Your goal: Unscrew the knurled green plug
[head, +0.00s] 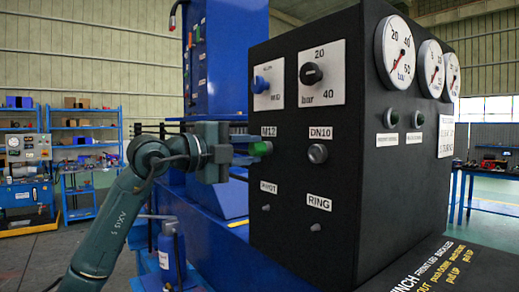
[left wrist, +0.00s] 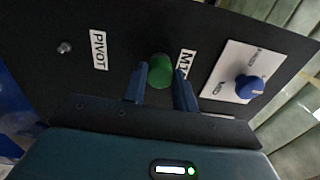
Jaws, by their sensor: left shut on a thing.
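The green plug (head: 260,149) sits in the black panel (head: 290,222) under a label reading M12. My left gripper (head: 241,150) comes in from the left in the head view, with its fingers at the plug. In the left wrist view the round green plug (left wrist: 161,71) lies between the fingertips of my left gripper (left wrist: 160,85), which is shut on it. The plug's thread is hidden. My right gripper is not in view.
A black knob (head: 311,74) and a blue knob (head: 260,85) stand above the plug. A DN10 fitting (head: 317,153) is to its right, with PIVOT and RING pins below. A blue machine column (head: 232,50) stands behind my left arm.

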